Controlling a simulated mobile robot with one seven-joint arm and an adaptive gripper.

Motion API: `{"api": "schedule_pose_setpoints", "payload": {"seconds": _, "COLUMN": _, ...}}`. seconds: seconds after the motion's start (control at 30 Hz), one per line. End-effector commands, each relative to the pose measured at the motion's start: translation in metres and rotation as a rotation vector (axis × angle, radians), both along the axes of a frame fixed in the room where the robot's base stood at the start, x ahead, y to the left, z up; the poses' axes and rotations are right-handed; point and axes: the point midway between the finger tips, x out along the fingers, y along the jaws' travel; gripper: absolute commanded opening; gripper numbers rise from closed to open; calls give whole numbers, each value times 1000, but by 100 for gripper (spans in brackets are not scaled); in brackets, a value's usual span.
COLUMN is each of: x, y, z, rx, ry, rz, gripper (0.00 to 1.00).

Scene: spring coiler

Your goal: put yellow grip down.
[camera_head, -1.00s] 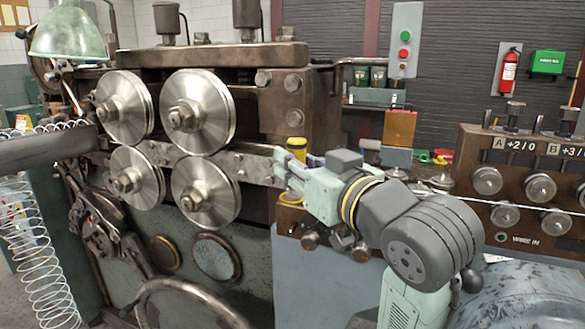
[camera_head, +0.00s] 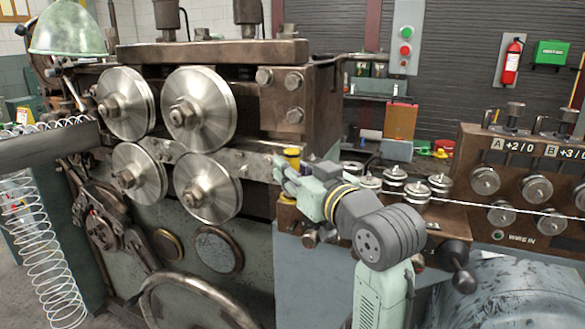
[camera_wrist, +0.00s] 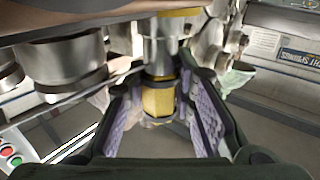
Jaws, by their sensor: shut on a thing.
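The yellow grip (camera_head: 292,153) is a small upright cylinder with a dark band, at the right end of the roll machine. In the wrist view the yellow grip (camera_wrist: 158,100) stands between the two purple-padded fingers, below a metal shaft. My gripper (camera_head: 279,166) is at the grip in the head view, and its fingers (camera_wrist: 160,112) are shut on it in the wrist view. The lower part of the grip is partly hidden by my gripper in the head view.
Large steel rolls (camera_head: 200,108) stand left of my gripper. Several small rollers (camera_head: 417,190) and a taut wire (camera_head: 480,205) lie to the right. A black-knobbed lever (camera_head: 462,278) sticks out in front. An orange plate (camera_head: 400,121) stands behind.

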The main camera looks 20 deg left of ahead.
Motion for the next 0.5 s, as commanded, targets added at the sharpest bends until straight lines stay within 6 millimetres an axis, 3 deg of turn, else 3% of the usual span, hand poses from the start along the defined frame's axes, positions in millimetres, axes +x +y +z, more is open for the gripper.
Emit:
{"api": "schedule_pose_setpoints", "payload": {"seconds": 0.13, "x": 0, "y": 0, "z": -3, "rx": 1, "ry": -1, "rz": 0, "gripper": 0}}
{"api": "schedule_pose_setpoints", "payload": {"seconds": 0.17, "x": 0, "y": 0, "z": -2, "rx": 0, "ry": 0, "rz": 0, "gripper": 26}}
{"api": "schedule_pose_setpoints", "payload": {"seconds": 0.43, "x": 0, "y": 0, "z": -2, "rx": 0, "ry": 1, "rz": 0, "gripper": 44}}
{"api": "schedule_pose_setpoints", "payload": {"seconds": 0.5, "x": 0, "y": 0, "z": -2, "rx": 0, "ry": 1, "rz": 0, "gripper": 44}}
